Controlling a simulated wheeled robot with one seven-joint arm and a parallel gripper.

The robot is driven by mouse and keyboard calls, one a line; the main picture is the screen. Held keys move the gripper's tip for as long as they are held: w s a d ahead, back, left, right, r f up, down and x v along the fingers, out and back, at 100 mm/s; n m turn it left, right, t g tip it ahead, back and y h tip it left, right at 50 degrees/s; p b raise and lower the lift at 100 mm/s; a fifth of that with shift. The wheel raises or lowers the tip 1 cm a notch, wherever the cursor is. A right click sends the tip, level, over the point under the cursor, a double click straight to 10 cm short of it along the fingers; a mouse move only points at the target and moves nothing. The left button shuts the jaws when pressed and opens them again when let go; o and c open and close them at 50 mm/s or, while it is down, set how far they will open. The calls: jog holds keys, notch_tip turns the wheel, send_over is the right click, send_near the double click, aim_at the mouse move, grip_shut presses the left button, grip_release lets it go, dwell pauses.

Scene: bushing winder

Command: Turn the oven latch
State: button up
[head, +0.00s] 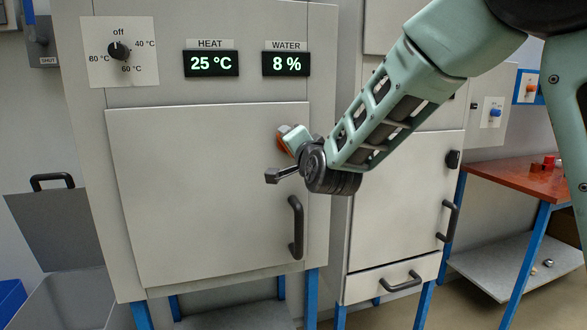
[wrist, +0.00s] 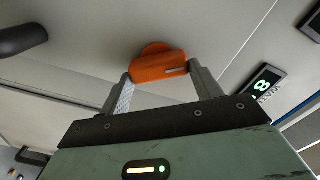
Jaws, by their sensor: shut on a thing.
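The oven (head: 200,190) is the pale grey cabinet at the left in the head view, with its door closed. The orange latch (wrist: 158,66) sits near the upper right edge of that door. In the head view only a small orange part of it shows (head: 283,143), the rest being behind my gripper (head: 292,138). In the wrist view the fingers of my gripper (wrist: 161,76) are on both sides of the latch's orange knob and touch it. A white line marks one end of the knob.
A black door handle (head: 296,228) stands out below the latch. The dial (head: 117,50) points to off, and the displays (head: 211,63) read 25 °C and 8 %. A second cabinet (head: 395,200) stands at the right, beside a red-topped table (head: 520,175). An open-lidded bin is at lower left.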

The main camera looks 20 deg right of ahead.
jog(key=m+b, duration=0.2)
jog(key=b, duration=0.1)
jog(key=m+b, duration=0.2)
jog(key=b, duration=0.1)
jog(key=m+b, duration=0.2)
jog(key=b, duration=0.1)
jog(key=shift+f+m+b, duration=0.3)
jog(key=shift+b, duration=0.1)
jog(key=o, duration=1)
jog(key=shift+s, duration=0.1)
jog(key=s, duration=1.7)
jog(key=shift+s+b, duration=0.1)
jog(key=shift+b, duration=0.3)
